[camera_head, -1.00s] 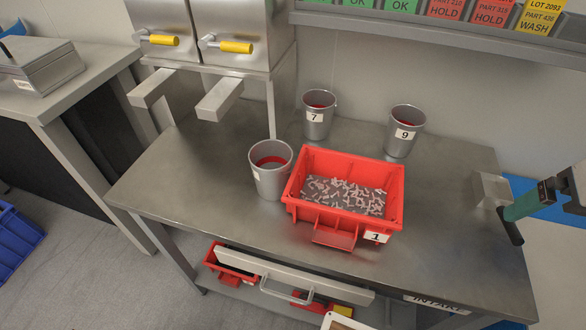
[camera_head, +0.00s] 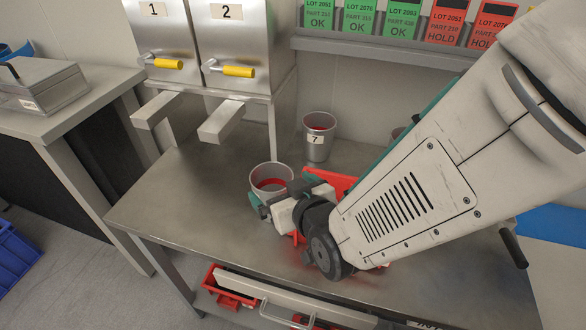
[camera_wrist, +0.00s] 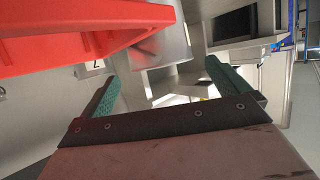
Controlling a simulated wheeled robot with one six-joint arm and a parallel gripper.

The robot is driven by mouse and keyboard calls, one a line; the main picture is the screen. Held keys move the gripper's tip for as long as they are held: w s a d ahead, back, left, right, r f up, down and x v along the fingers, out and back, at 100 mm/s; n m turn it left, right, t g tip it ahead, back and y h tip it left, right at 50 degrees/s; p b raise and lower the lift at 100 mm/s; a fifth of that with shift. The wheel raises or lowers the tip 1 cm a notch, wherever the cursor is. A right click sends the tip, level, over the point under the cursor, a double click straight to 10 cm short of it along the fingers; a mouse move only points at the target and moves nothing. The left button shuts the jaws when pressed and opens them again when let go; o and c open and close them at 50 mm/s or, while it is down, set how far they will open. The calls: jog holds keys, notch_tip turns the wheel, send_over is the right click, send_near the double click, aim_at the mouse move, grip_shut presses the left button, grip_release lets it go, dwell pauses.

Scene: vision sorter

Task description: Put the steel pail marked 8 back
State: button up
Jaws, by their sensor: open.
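A steel pail (camera_head: 258,179) with a red band inside stands upright at the front left of the steel bench. Its number cannot be read, and my gripper hides its lower front. The pails marked 7 and 9 stand elsewhere, so this may be the one marked 8. My gripper (camera_head: 276,196) reaches in from the right, low beside this pail's front. In the wrist view my gripper (camera_wrist: 161,75) shows two green fingers spread wide, with nothing clearly held between them. Whether a finger touches the pail cannot be told.
Pail 7 (camera_head: 318,149) stands at the back. My arm mostly hides the red bin (camera_head: 342,184), which also looms at upper left in the wrist view (camera_wrist: 70,35). Two hoppers (camera_head: 235,35) with yellow handles and chutes overhang the back left. The bench's front left (camera_head: 160,208) is clear.

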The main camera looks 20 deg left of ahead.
aim_at(265, 172)
jog(key=x, duration=0.6)
jog(key=shift+w+a+f, duration=0.1)
jog(key=shift+a+f, duration=0.05)
jog(key=shift+a, duration=0.1)
jog(key=shift+c, duration=0.3)
jog(key=c, duration=1.3)
